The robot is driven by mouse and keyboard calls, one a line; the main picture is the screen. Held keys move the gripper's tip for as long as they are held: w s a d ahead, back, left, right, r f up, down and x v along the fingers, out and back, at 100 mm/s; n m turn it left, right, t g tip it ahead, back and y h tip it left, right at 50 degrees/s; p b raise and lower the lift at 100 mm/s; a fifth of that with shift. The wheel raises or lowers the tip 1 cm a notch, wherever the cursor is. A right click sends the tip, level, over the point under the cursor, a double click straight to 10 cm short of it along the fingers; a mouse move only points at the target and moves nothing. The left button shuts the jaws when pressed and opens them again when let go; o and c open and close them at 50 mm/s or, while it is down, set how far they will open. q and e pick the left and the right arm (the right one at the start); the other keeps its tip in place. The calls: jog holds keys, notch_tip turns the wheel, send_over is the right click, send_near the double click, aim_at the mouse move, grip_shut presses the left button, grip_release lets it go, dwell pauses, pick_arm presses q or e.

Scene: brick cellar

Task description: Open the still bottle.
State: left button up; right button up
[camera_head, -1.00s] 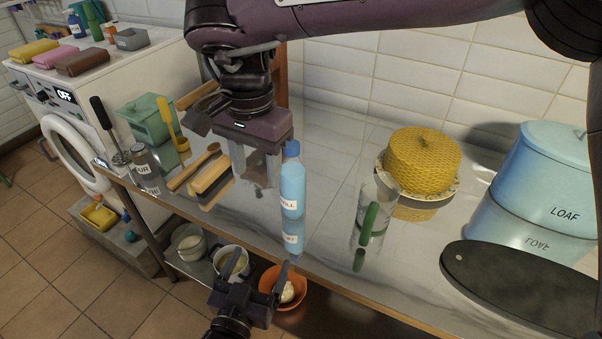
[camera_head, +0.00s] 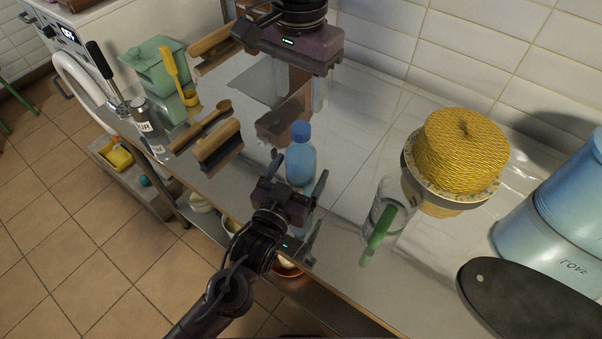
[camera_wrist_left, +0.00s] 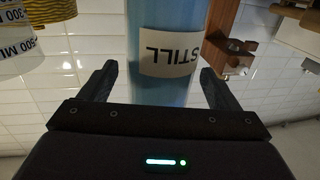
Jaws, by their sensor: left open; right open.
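The still bottle (camera_head: 300,164), light blue with a darker blue cap (camera_head: 300,131), stands upright on the counter near its front edge. In the left wrist view its body with the STILL label (camera_wrist_left: 170,55) fills the space between the fingers, label upside down. My left gripper (camera_head: 298,174) is open at the bottle, one finger on each side, with gaps visible in the wrist view. My right gripper (camera_head: 300,95) is open and empty, fingers down, above and behind the cap in the head view. The bottle's lower part is partly hidden by my left gripper.
A glass jar (camera_head: 391,208) with a green strip stands right of the bottle. A brush (camera_head: 217,147) and wooden spoon (camera_head: 200,127) lie left.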

jog(key=shift+w+d+f, duration=0.1)
jog(key=shift+w+d, duration=0.05)
jog(key=shift+w, duration=0.2)
pick_arm(q)
jog(key=x, duration=0.3)
pick_arm(e)
jog(key=shift+s, duration=0.25)
